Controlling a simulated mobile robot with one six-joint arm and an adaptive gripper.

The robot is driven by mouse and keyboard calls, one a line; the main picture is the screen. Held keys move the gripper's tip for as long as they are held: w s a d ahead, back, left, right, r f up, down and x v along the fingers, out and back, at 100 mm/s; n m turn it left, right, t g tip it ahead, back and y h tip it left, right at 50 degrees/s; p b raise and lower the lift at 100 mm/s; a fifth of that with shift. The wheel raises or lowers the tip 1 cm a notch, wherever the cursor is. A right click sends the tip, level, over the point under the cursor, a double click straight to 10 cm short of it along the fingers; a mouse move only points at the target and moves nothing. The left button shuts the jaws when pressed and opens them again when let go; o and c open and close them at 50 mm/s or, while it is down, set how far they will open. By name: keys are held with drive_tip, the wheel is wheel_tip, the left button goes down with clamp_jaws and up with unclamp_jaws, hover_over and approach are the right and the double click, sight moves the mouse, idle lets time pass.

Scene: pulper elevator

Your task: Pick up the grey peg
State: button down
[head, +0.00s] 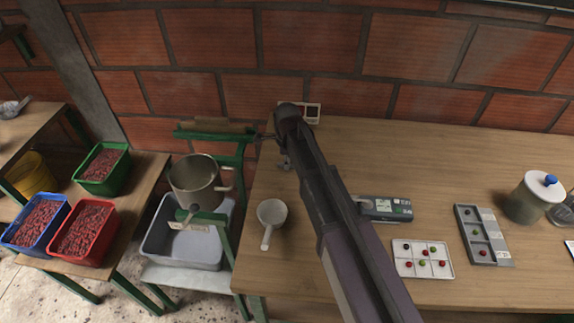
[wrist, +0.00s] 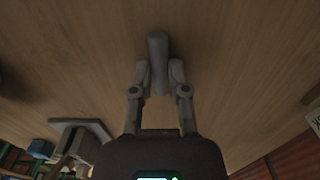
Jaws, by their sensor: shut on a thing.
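The grey peg (wrist: 158,58) is a plain upright-looking bar in the middle of the wrist view. My gripper (wrist: 159,76) has its two fingertips closed on either side of the peg's lower part, and the peg sticks out beyond them. Wood of the tabletop fills the view behind it; I cannot tell whether the peg touches the wood. In the head view my gripper (head: 285,161) is over the far left part of the wooden table (head: 350,150), near the green metal frame. The peg is too small and covered to make out there.
A white scoop (head: 270,217), a sorting tray (head: 422,265), a grey compartment tray (head: 481,240) and a lidded jar (head: 530,197) stand on the table. A green frame (head: 210,135) and metal pot (head: 195,180) are at the left. The table's back middle is clear.

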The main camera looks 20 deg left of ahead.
drive_tip(key=shift+r, duration=0.2)
wheel_tip(320, 180, up, 10)
drive_tip(key=p, duration=1)
drive_tip(key=shift+f, duration=0.2)
idle(1.1)
